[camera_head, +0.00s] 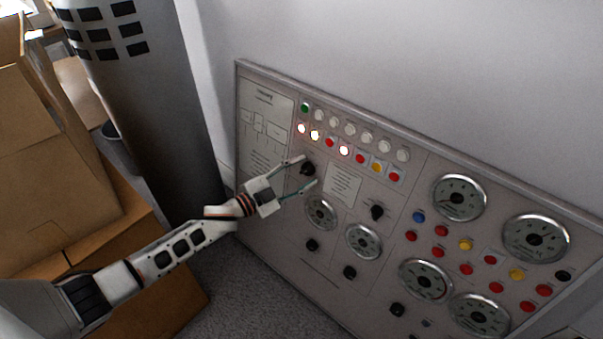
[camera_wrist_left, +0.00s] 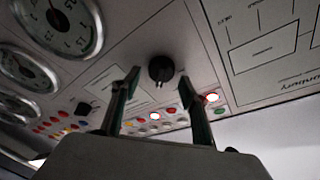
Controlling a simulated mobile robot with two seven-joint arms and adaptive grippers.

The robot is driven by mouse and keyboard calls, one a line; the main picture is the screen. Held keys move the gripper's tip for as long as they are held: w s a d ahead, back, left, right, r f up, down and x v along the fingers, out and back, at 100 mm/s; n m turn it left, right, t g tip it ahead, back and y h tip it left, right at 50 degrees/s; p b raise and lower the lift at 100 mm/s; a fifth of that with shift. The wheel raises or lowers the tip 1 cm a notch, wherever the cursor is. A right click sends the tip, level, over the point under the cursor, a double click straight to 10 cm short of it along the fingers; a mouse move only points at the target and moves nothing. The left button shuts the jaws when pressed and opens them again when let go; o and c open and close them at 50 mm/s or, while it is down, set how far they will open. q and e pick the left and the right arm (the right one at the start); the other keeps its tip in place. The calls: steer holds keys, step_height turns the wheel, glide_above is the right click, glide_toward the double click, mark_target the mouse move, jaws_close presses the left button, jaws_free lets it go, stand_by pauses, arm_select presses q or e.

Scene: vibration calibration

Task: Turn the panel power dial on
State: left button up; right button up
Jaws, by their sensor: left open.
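A grey control panel (camera_head: 310,262) leans along the wall in the head view. A black dial (camera_head: 308,169) sits on its upper left part, below the rows of lamps. My left gripper (camera_head: 305,171) is open, with its two fingers pointing at the panel on either side of this dial in the picture. In the left wrist view the dial (camera_wrist_left: 161,69) shows ahead, between and beyond the tips of the open gripper (camera_wrist_left: 160,82). Nothing is between the fingers that I can see; whether they touch the panel I cannot tell. My right gripper is not in view.
Other black knobs, such as one right of the dial (camera_head: 377,212), share the panel with round gauges (camera_head: 459,197) and coloured buttons (camera_head: 465,244). Several lamps (camera_head: 315,135) glow above the dial. Cardboard boxes (camera_head: 60,190) and a dark grey cylinder (camera_head: 150,100) stand at the left.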

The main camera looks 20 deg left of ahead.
arm_select(q)
steer(key=v, duration=1.2)
